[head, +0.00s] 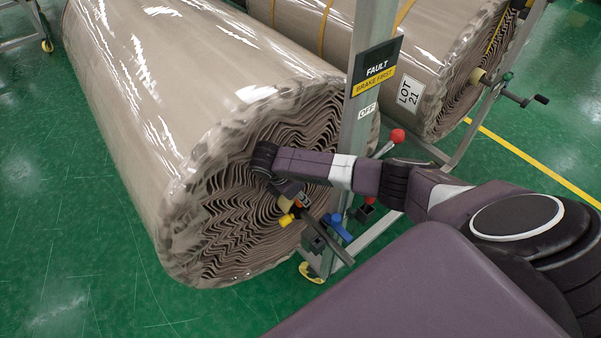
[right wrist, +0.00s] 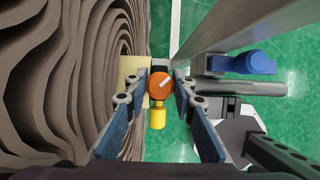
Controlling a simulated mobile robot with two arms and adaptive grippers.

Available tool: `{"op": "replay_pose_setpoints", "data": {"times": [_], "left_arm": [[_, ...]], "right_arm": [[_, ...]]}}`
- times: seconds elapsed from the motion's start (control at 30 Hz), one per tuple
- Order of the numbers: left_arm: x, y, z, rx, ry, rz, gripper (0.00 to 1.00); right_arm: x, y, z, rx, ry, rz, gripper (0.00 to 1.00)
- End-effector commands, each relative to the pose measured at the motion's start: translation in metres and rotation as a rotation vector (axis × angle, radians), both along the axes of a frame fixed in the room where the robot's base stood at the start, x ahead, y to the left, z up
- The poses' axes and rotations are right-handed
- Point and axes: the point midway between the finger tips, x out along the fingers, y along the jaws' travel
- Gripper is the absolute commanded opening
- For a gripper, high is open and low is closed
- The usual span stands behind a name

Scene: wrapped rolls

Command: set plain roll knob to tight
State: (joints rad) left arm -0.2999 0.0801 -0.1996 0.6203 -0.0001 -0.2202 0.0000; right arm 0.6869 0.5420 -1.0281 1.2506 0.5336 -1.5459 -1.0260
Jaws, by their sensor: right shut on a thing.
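The plain roll (head: 215,130) is a large wrapped grey-brown roll with no straps, its wavy layered end facing me. Its orange round knob (right wrist: 160,82) has a short slanted white mark, and a yellow piece (right wrist: 157,117) sits just below it in the right wrist view. My right gripper (right wrist: 161,88) is shut on the orange knob, one finger on each side. In the head view my right gripper (head: 298,200) is at the roll's core, largely covering the knob. No tight marking is readable. My left gripper is not in view.
A grey post (head: 367,120) with a "FAULT BRAKE FIRST" sign (head: 377,68) and an "OFF" label (head: 367,111) stands close beside my right arm. A blue handle (head: 338,227) and a red ball (head: 397,135) are nearby. A strapped roll (head: 410,45) labelled "LOT 21" lies behind.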

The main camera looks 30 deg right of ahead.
Motion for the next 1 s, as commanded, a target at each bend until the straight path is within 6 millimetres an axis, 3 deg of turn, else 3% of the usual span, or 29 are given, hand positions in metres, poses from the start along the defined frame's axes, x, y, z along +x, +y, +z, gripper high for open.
{"op": "replay_pose_setpoints", "data": {"times": [0.17,0.2,0.33,0.67,0.77,1.0], "left_arm": [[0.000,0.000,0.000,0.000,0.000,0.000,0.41],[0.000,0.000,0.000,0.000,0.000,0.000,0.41],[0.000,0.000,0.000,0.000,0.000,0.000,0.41],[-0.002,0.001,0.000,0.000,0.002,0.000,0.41],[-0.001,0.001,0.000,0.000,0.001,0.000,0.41],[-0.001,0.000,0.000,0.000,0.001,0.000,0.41]], "right_arm": [[0.000,0.000,0.000,0.000,-0.001,0.000,0.00],[0.000,0.000,0.000,0.000,-0.001,0.000,0.28],[0.001,0.000,0.000,0.000,-0.001,0.001,0.41],[0.001,0.001,0.004,0.001,-0.001,0.002,0.41],[0.001,0.006,0.014,0.002,-0.003,0.003,0.41],[0.000,0.025,0.060,0.002,-0.005,0.004,0.41]]}}
